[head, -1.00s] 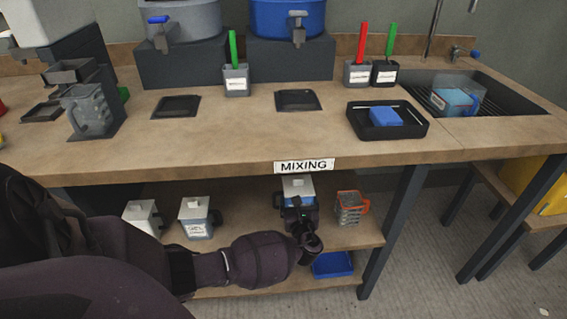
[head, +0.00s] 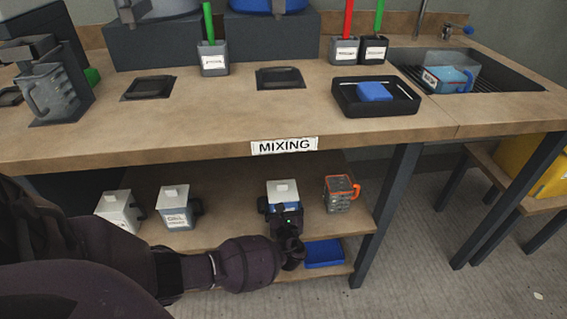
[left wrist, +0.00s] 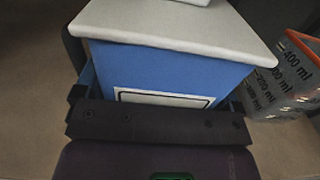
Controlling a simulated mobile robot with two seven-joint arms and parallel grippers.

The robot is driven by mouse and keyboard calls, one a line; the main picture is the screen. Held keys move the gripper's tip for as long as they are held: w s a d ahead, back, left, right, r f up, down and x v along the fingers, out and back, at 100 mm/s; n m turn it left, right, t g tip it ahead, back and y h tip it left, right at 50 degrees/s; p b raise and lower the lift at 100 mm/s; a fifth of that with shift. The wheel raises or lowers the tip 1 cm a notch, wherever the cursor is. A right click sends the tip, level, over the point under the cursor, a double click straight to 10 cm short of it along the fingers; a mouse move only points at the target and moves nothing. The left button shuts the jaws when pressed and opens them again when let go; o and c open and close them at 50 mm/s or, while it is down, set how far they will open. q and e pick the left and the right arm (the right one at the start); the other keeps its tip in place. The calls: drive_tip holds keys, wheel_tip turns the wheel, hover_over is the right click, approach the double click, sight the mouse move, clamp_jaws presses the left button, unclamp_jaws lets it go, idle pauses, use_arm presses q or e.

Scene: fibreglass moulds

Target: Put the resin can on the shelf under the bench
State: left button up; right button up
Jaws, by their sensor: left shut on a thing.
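The resin can (head: 281,188), blue with a white lid, is upright over the shelf (head: 230,215) under the bench. It fills the left wrist view, where its blue side (left wrist: 170,75) and part of a label show. My left gripper (head: 284,214) is shut on the can from the front, a finger on each side. The gripper and arm hide the can's base, so I cannot tell if it touches the shelf. My right gripper is not in view.
Two lidded cans, one white (head: 119,210) and one grey-blue (head: 175,207), stand to the left on the shelf. An orange-rimmed measuring jug (head: 340,195) stands close on the right. The bench top (head: 215,115) overhangs above; a blue tray (head: 324,254) lies lower down.

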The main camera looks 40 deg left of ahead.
use_arm(q)
drive_tip(key=shift+f, duration=0.1)
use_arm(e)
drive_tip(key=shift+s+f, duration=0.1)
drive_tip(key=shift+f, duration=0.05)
use_arm(q)
drive_tip(key=o, duration=0.9)
drive_tip(key=shift+o, duration=0.3)
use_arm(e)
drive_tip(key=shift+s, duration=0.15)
use_arm(q)
drive_tip(key=shift+d+r, duration=0.1)
drive_tip(key=shift+r, duration=0.15)
drive_tip(key=p+v, duration=0.2)
drive_tip(key=v, duration=1)
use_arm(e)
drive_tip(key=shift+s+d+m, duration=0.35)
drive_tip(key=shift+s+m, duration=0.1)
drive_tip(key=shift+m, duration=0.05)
use_arm(q)
drive_tip(key=shift+f, duration=0.1)
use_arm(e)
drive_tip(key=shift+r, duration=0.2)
